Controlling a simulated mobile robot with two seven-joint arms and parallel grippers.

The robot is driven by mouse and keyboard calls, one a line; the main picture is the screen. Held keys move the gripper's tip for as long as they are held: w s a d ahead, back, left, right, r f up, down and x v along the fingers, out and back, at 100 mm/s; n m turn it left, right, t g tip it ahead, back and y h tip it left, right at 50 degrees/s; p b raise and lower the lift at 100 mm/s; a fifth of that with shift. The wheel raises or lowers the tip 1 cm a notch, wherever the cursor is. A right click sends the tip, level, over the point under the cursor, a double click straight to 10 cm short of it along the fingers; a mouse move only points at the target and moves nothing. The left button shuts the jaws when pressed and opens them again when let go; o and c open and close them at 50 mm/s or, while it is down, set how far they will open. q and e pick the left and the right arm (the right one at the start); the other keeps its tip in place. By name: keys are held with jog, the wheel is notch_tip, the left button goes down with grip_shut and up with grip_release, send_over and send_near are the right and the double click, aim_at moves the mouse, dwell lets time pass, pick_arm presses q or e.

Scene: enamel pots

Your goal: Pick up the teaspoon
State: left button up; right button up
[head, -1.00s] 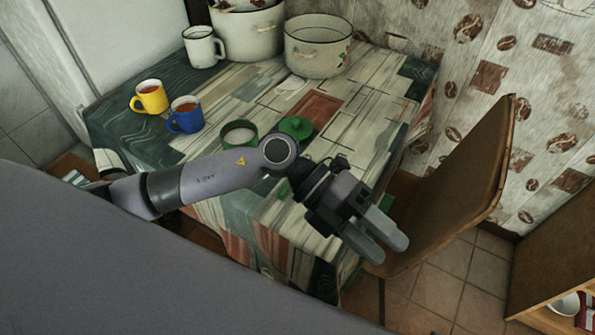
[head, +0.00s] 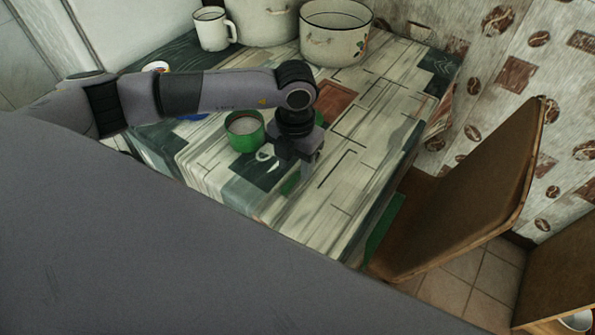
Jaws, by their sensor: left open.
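My left gripper (head: 303,168) is open, pointing down over the near part of the table, just right of the green sugar pot (head: 245,132). Its fingers are small and dark in the head view, with nothing clearly between them. I cannot make out a teaspoon for certain. A small pale curved shape (head: 266,154) shows on a dark patch between the green pot and the gripper; I cannot tell if it is the teaspoon or part of the cloth pattern. My arm and gripper hide part of the table behind them. My right gripper is not in view.
The patterned table (head: 340,190) is clear to the gripper's right. A white mug (head: 212,30) and enamel pots, one of them open (head: 335,35), stand at the back. Mugs are mostly hidden behind my arm. A wooden chair (head: 465,190) stands close at the table's right.

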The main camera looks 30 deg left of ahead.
pick_arm(q)
notch_tip(320, 180, down, 2)
jog(key=shift+f, duration=0.15)
grip_shut()
dwell(0.3)
